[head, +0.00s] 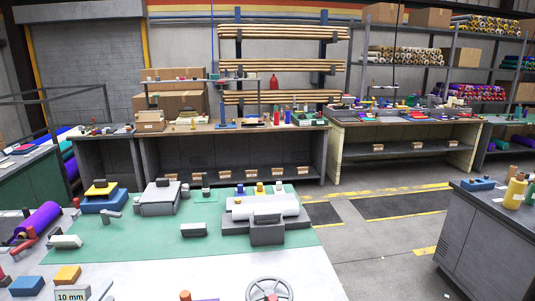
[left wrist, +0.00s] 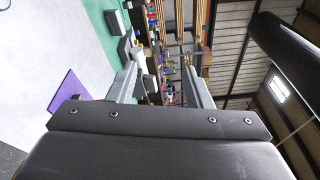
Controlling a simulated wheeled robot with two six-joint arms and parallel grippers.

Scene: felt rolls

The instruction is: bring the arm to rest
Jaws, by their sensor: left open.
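My left gripper (left wrist: 159,65) shows in the left wrist view, with its two grey fingers spread apart and nothing between them. It is tilted so that the worktable lies on the left of that picture. A purple felt piece (left wrist: 68,90) lies flat on the pale table top, to the left of the fingers and apart from them. In the head view I cannot clearly make out the left gripper at the lower edge. My right gripper is in neither view.
The near worktable carries a green mat (head: 150,240), a white roll (head: 265,207) on a grey stand, a purple roll (head: 38,220) at left and a handwheel (head: 270,289) in front. A dark cabinet (head: 485,250) stands at right. The floor between is clear.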

